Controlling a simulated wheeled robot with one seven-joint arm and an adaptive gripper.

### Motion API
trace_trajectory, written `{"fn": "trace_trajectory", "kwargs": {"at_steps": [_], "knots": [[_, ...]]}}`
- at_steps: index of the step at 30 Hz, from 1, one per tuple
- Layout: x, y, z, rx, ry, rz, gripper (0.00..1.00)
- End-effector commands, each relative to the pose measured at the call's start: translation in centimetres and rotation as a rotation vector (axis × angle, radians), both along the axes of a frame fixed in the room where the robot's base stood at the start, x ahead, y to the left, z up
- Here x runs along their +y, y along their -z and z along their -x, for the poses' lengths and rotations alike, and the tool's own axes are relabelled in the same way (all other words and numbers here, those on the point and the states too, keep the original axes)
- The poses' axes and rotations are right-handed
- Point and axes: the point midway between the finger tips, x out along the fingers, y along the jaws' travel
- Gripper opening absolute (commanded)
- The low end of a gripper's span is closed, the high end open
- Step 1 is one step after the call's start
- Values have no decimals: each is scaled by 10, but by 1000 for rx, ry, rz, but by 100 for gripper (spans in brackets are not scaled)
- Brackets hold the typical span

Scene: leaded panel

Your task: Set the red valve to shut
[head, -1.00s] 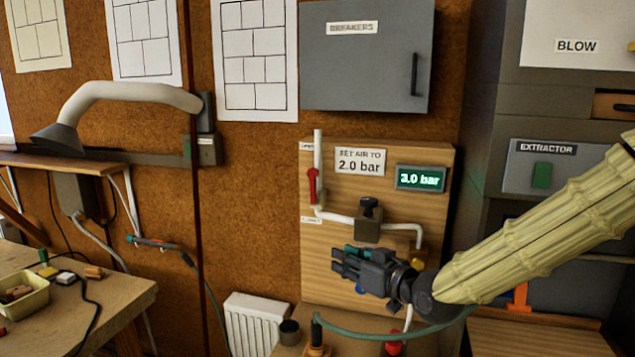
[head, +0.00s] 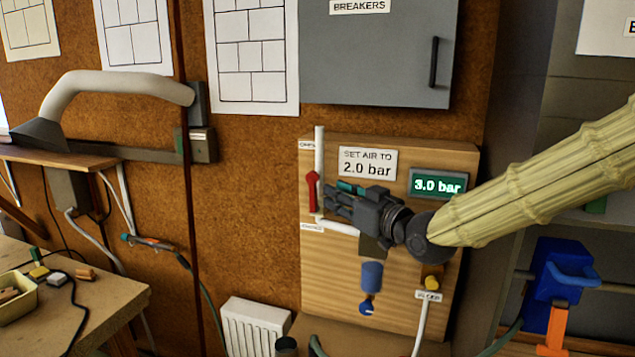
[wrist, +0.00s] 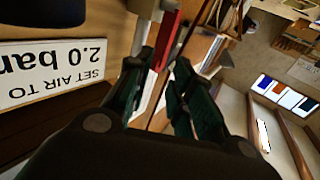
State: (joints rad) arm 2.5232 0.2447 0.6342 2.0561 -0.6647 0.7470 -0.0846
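The red valve (head: 312,192) is a lever standing upright along the white vertical pipe on the left of the wooden panel (head: 400,285). A red strip that looks like its lever (wrist: 168,38) shows beyond the fingers in the wrist view. My gripper (head: 334,199) is just right of the valve, pointing left at it. In the wrist view the two dark fingers of my gripper (wrist: 160,72) stand apart with a gap between them, and nothing is held. I cannot tell whether a finger touches the lever. Small labels sit above and below the valve, too small to read surely.
A sign (head: 367,162) reads "SET AIR TO 2.0 bar" and a display (head: 438,184) shows 3.0 bar. My gripper partly hides the pipe and dark regulator (head: 374,246). A blue bowl (head: 371,275) hangs below. A grey breaker cabinet (head: 380,60) is above.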

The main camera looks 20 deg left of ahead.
Motion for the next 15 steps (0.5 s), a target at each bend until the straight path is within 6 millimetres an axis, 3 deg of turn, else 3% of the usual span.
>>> {"fn": "trace_trajectory", "kwargs": {"at_steps": [9,15], "knots": [[42,-3,-29,0,-1,0,23],[58,-2,-42,0,0,0,23]]}}
